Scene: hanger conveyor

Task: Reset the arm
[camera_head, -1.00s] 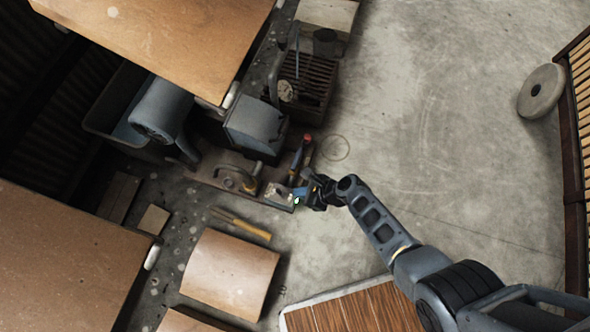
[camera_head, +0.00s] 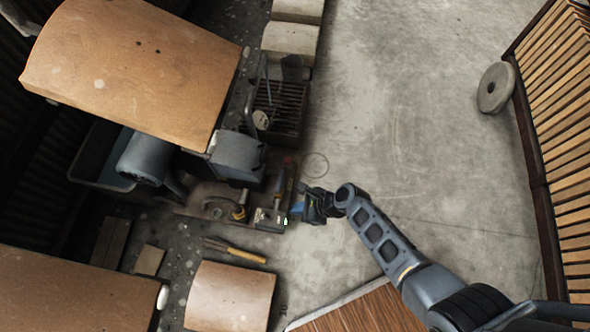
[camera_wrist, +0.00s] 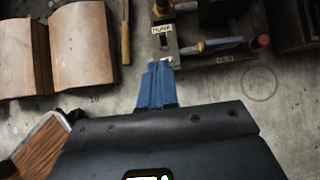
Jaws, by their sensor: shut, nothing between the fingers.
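My gripper (camera_head: 298,208) is at the end of my arm, right of the middle in the head view, pointing left. Its blue fingers (camera_wrist: 157,86) are together with nothing between them in the wrist view. Just beyond the fingertips is a small labelled box (camera_wrist: 163,40) on a base plate; the label is too small to read surely. The same box shows in the head view (camera_head: 268,218), just left of the fingers. Whether the fingertips touch the plate cannot be told.
A base plate with a clamp-like tool (camera_head: 226,209) lies left of my gripper. A wooden-handled tool (camera_head: 236,251) and a curved brown panel (camera_head: 229,298) lie below it. Open concrete floor (camera_head: 420,130) is to the right, up to a slatted wooden structure (camera_head: 555,130) and a round stone (camera_head: 496,87).

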